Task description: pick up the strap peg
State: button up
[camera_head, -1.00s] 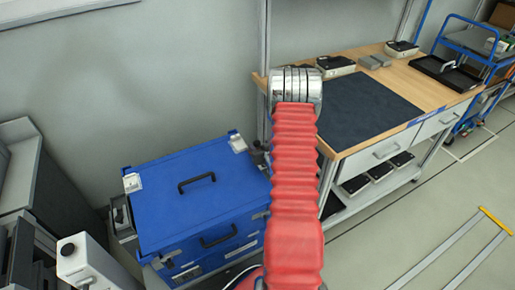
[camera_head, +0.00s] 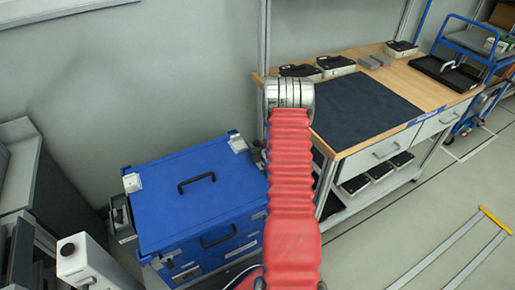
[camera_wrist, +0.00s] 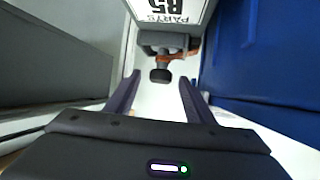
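In the wrist view, a dark round-ended peg (camera_wrist: 160,75) hangs from a grey bracket with an orange band, below a white panel (camera_wrist: 172,10) with upside-down lettering reading "PARTS" and "85". I take it for the strap peg. My gripper (camera_wrist: 159,79) is open, its two dark fingers pointing at the peg, one on each side. The peg's end shows in the gap between the fingertips; I see no contact, and depth is hard to judge. In the head view my red arm hides the gripper, and I cannot make out the peg.
In the wrist view, a blue wall (camera_wrist: 262,60) stands close on the right and a grey box-like surface (camera_wrist: 50,62) on the left. In the head view, a blue case (camera_head: 170,215) stands left of my arm, and a workbench (camera_head: 425,92) on the right.

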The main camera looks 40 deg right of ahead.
grip_shut()
dwell(0.4)
notch_tip(320, 180, up, 10)
dwell(0.8)
dwell(0.8)
